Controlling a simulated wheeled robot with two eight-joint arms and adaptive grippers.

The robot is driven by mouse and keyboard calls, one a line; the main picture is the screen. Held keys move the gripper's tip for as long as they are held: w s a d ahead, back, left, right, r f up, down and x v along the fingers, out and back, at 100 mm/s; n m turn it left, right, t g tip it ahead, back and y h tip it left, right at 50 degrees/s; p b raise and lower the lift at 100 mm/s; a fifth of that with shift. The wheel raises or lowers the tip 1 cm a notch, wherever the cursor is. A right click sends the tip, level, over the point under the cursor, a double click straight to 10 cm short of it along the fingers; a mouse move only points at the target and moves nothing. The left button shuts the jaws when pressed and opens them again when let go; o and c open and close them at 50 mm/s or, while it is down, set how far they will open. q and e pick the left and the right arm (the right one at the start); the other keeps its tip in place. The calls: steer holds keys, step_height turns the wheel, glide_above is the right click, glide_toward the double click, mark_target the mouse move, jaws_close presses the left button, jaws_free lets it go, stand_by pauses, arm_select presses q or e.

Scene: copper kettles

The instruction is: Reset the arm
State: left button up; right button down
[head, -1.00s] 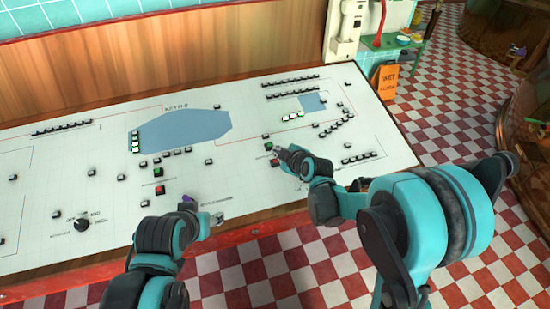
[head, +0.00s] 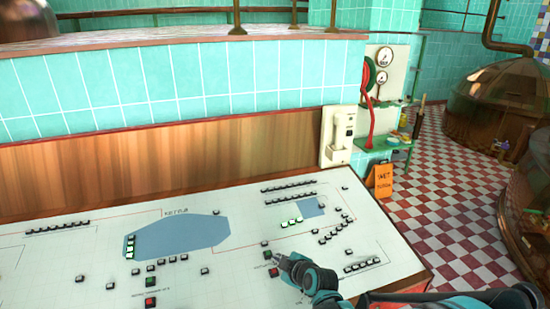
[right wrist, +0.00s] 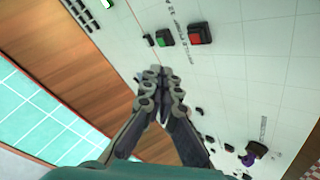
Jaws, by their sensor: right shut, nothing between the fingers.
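My right gripper (head: 281,259) is shut and empty. In the head view it is just beside a green button (head: 267,254) and a red button (head: 273,272) on the white control panel (head: 60,275). In the right wrist view my right gripper (right wrist: 157,75) points toward the panel, with the green button (right wrist: 165,38) and the red button (right wrist: 200,34) beyond its tips. I cannot tell whether it touches the panel. My left gripper is outside the head view.
The sloped panel carries several black buttons and another green button (head: 150,282) and red button (head: 150,301). Behind it are a wood board (head: 150,160) and a white telephone (head: 338,135). An orange sign (head: 383,181) and copper kettles (head: 500,100) stand at the right on open checkered floor.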

steer(key=s+d+r+m+g+h, duration=0.1)
steer(key=s+d+r+m+h, duration=0.1)
steer(key=s+d+m, duration=0.5)
steer(key=s+d+r+m+g+h, duration=0.2)
steer(key=s+d+m, duration=0.5)
steer(key=s, duration=1.2)
steer(key=d+r+h, duration=0.1)
steer(key=d, duration=0.2)
steer(key=shift+s+m, duration=0.4)
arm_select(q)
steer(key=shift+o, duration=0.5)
arm_select(e)
steer(key=shift+r, duration=0.1)
